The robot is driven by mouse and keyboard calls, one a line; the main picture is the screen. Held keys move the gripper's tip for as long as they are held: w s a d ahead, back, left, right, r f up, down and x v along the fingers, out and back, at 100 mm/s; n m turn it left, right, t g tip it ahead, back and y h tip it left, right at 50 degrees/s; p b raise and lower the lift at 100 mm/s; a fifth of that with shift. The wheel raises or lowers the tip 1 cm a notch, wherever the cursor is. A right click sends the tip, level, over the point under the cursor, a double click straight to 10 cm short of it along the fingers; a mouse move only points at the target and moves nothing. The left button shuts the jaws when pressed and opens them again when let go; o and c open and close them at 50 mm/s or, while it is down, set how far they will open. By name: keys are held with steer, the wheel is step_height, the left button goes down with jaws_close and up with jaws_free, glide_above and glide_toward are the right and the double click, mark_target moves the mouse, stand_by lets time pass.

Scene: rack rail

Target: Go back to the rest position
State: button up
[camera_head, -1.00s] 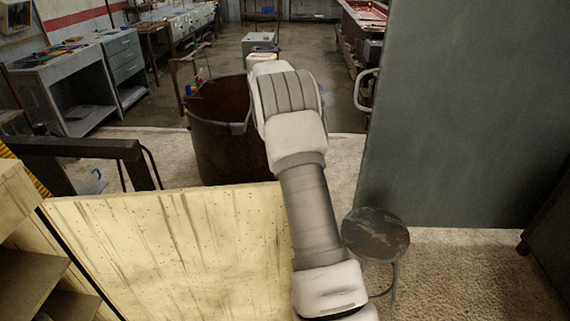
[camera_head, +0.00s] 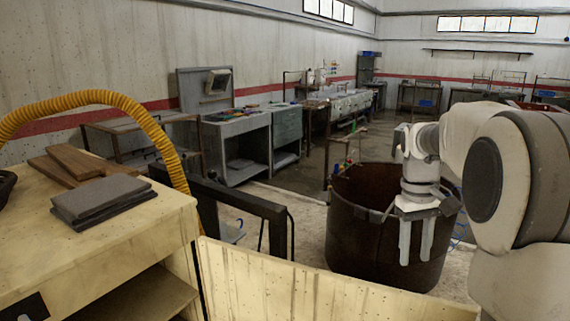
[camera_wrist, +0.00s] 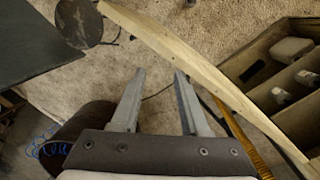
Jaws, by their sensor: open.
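My gripper (camera_head: 415,255) hangs with its two grey fingers pointing down on the right side of the head view, in front of the dark rusty drum (camera_head: 355,235). The fingers are apart and nothing shows between them. In the wrist view, my gripper (camera_wrist: 160,74) is open and empty above the floor. My pale arm fills the right edge of the head view.
A pale wooden panel (camera_head: 300,290) stands in front; its edge (camera_wrist: 200,55) crosses the wrist view. A workbench (camera_head: 130,230) at left bears dark slabs (camera_head: 98,198), brown boards (camera_head: 75,163) and a yellow hose (camera_head: 130,100). A stool (camera_wrist: 80,22) shows in the wrist view.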

steer(key=s+a+r+t, duration=0.3)
steer(key=s+a+r, duration=0.3)
steer(key=s, duration=0.4)
steer(key=s+a+f+t, duration=0.1)
steer(key=s+a, duration=0.2)
steer(key=s, duration=0.3)
steer(key=s+a+f+m+t+y, duration=0.1)
steer(key=s+a+f+t, duration=0.1)
steer(key=s, duration=0.4)
steer(key=shift+a+f+t, duration=0.3)
steer(key=shift+a, duration=0.55)
steer(key=shift+a, duration=0.1)
